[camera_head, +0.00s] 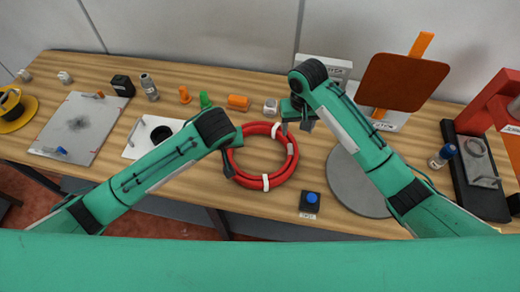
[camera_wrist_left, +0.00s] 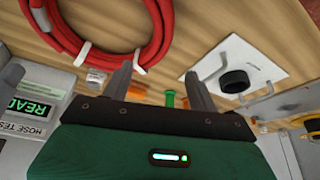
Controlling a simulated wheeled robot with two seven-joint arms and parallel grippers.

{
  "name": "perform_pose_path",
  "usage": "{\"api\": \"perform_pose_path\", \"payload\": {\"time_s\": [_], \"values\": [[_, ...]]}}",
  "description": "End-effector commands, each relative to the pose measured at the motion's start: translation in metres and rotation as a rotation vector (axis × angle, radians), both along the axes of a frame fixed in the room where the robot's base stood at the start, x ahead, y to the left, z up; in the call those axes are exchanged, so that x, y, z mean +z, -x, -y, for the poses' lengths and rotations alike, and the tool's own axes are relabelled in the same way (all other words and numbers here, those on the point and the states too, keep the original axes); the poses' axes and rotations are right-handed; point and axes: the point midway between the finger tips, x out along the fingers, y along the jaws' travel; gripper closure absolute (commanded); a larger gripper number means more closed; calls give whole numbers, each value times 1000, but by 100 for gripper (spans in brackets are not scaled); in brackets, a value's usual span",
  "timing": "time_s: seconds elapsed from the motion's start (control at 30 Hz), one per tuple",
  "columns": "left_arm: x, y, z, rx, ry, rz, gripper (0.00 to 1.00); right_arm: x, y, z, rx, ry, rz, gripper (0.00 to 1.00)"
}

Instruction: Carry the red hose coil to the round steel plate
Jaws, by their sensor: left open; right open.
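The red hose coil (camera_head: 236,164), with white bands, lies flat on the wooden table in the middle. It also shows at the upper left of the left wrist view (camera_wrist_left: 162,22). The round steel plate (camera_head: 350,190) lies to its right, partly covered by my right arm. My right gripper (camera_head: 296,127) is open and empty above the coil's upper right side. My left gripper (camera_wrist_left: 160,85) is open with nothing between its fingers, near the coil. In the head view my left arm mostly hides that gripper.
A black box with a blue button (camera_head: 312,200) stands between coil and plate at the front. An orange block (camera_head: 238,102) and small green and orange parts stand behind the coil. A brown panel (camera_head: 402,82) rises behind the plate. A red press-like stand (camera_head: 490,105) is at right.

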Motion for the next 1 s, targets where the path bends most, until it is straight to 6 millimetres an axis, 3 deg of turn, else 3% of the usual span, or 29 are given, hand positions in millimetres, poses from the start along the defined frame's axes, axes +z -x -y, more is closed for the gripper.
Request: {"api": "perform_pose_path", "payload": {"time_s": [0.27, 0.7, 1.0], "values": [[-14, -6, -1, 1, -2, -1, 40, -15, 0, 0, -1, 1, -2, 42], [-90, -37, -5, 0, -3, -1, 40, -98, 0, 0, -1, 1, -3, 42], [-123, -51, -6, 0, 0, 1, 40, -134, 0, 0, 0, 0, -1, 42]]}}
